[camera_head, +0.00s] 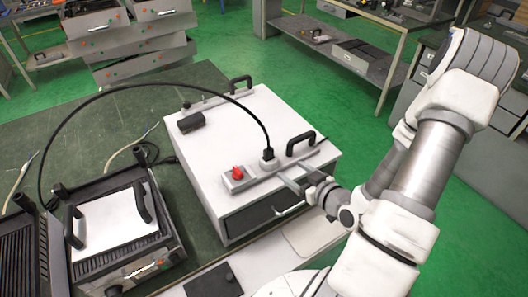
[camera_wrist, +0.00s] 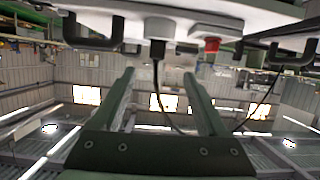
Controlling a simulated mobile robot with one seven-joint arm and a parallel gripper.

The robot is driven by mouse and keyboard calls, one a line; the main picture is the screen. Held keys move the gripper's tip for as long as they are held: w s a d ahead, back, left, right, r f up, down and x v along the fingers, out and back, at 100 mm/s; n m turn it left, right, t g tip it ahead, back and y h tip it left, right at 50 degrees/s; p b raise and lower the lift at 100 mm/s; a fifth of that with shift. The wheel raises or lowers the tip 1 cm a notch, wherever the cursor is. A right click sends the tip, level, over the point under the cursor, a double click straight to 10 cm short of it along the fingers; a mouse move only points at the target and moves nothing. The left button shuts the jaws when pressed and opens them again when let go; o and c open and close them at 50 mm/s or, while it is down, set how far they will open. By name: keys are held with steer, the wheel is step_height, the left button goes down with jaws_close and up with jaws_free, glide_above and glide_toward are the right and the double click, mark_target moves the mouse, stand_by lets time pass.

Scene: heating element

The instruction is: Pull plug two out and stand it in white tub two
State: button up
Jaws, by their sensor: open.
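A black plug (camera_head: 268,154) stands upright in a socket on the light strip along the white box's near top edge. A thick black cable arches from it to the left. In the wrist view, the plug (camera_wrist: 157,49) lines up with the gap between my fingers, and its cable hangs through that gap. My gripper (camera_head: 286,179) is open and empty, close to the plug on its near right side; contact cannot be told. The fingers also show in the wrist view (camera_wrist: 159,74). No number shows on the plug, and I cannot make out a white tub.
The white box (camera_head: 225,150) has a red switch (camera_head: 237,173) left of the plug, a black handle (camera_head: 300,143) to its right, and a small black block (camera_head: 191,121) on top. A grill-like device (camera_head: 115,230) stands left on the green table (camera_head: 60,140).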

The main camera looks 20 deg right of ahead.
steer(key=b, duration=1)
glide_toward(269, 154)
steer(key=w+f, duration=0.1)
steer(key=w+b, duration=0.1)
steer(key=b, duration=0.1)
steer(key=w+a+f+b, duration=0.1)
steer(key=b, duration=0.1)
steer(key=shift+w+m+t, duration=0.2)
steer(key=shift+m+t, duration=0.1)
steer(key=shift+t, duration=0.1)
steer(key=x, duration=0.2)
steer(key=b+x, duration=0.1)
steer(key=x, duration=0.2)
steer(key=shift+r, duration=0.2)
steer(key=shift+d+b+x, duration=0.2)
steer(key=shift+x, duration=1.1)
steer(key=shift+d+b+x, duration=0.2)
steer(key=shift+x, duration=1.15)
steer(key=shift+w+r, duration=0.1)
steer(key=shift+r, duration=0.05)
jaws_close()
